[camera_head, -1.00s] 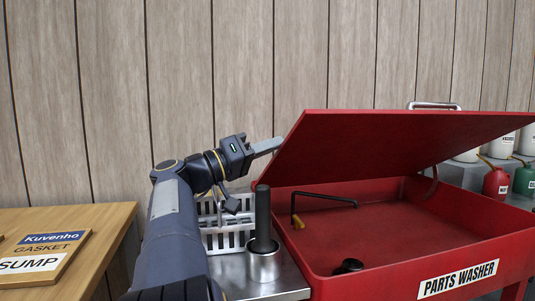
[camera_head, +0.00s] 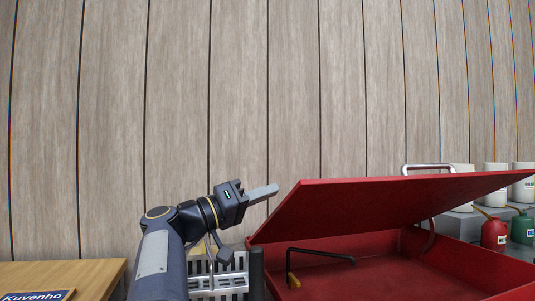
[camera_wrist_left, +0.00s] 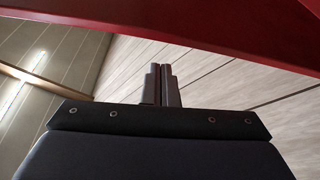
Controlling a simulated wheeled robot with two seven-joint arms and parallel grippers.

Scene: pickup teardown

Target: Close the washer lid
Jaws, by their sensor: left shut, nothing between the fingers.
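The red washer lid (camera_head: 385,206) is raised and tilted, its left edge low and its right side higher, over the open red washer basin (camera_head: 400,262). A metal handle (camera_head: 428,168) sits on the lid's far edge. My left gripper (camera_head: 268,193) is shut and empty, its fingers pointing right close to the lid's left edge. I cannot tell whether they touch. In the left wrist view the shut fingers (camera_wrist_left: 162,85) point up towards the red lid edge (camera_wrist_left: 200,25), which crosses the top. My right gripper is not in view.
A black spout with a yellow tip (camera_head: 293,280) stands in the basin. A white basket (camera_head: 218,278) and a dark upright cylinder (camera_head: 256,272) are left of the washer. A wooden table (camera_head: 70,275) is at left; red (camera_head: 494,234) and green (camera_head: 522,228) cans are at right.

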